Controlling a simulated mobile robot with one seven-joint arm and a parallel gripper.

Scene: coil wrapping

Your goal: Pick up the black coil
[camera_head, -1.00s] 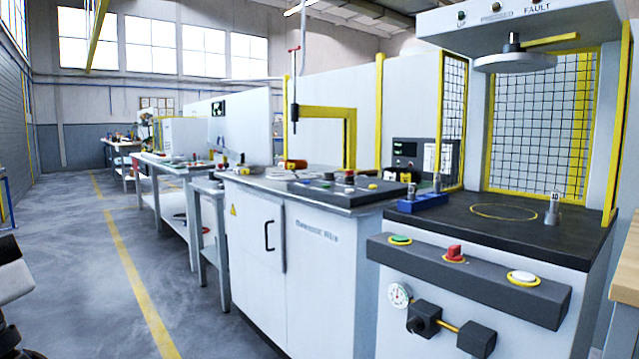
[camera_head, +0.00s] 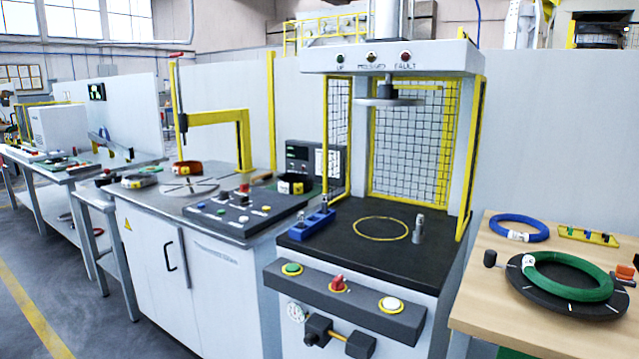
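A caged press (camera_head: 412,61) stands right. A wooden bench (camera_head: 475,285) holds a blue coil (camera_head: 519,220) and a green coil (camera_head: 590,290).

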